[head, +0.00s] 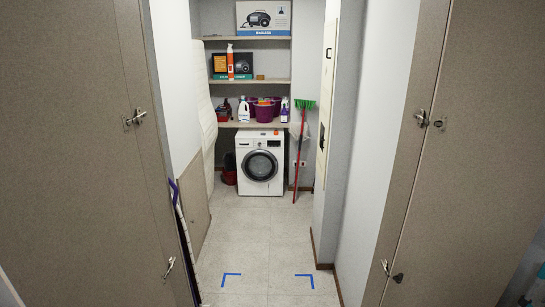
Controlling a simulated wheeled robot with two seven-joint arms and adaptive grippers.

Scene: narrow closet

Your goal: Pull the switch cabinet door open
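The switch cabinet appears to be the tall, narrow off-white panel (327,90) on the right-hand wall, past the doorway. I see it at a steep angle. A small dark fitting shows near its upper part and another on its lower part; I cannot tell which is a handle. Its door looks closed, with no visible gap. Neither of my grippers is in the head view, so nothing of mine is seen touching the cabinet.
Brown doors stand at left (75,150) and right (465,150). The tiled floor (265,245) between is clear, with blue tape corners (230,275). A washing machine (260,163), red broom (299,150) and loaded shelves (250,82) are at the back. Boards lean along the left wall.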

